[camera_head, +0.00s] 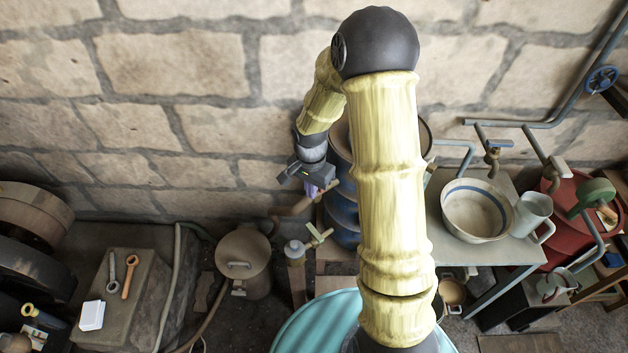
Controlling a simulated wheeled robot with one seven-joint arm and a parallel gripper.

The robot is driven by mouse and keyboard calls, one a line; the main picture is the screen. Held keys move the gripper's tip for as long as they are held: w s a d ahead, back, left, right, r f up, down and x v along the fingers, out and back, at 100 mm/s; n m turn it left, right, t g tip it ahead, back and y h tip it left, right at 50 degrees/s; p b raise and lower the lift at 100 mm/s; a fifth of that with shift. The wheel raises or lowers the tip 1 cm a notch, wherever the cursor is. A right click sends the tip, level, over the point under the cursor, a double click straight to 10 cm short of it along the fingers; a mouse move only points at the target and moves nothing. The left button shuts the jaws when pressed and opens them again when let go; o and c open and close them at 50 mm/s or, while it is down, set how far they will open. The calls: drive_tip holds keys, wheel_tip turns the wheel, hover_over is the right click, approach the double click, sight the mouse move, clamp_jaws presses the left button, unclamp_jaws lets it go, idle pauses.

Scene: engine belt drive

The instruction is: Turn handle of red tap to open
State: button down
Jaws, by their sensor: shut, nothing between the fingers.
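My gripper (312,189) hangs at the end of my bent yellow arm, left of the arm's thick upright part. It is shut and empty, and its small fingertips point down. Just below it, a brownish-red pipe or tap (291,208) slants down to the left above a lidded metal can. This is the nearest reddish tap-like thing, but I cannot clearly make out its handle. The gripper overlaps the upper end of it in the picture; I cannot tell whether they touch. My arm hides part of the blue barrels behind.
A stone wall stands close behind. The lidded can (243,257) and a pale cross-handled tap (318,236) stand low. Right of my arm are a table with a bowl (477,210), a jug (531,213), other wall taps (493,151) and a red barrel (566,222).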

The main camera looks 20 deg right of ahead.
drive_tip(key=shift+f, duration=0.4)
drive_tip(key=shift+d, duration=0.15)
drive_tip(key=shift+w+d, duration=0.1)
drive_tip(key=shift+d, duration=1.15)
drive_tip(key=shift+w+d+p, duration=0.25)
drive_tip(key=shift+d+p, duration=0.05)
drive_tip(key=shift+d, duration=0.25)
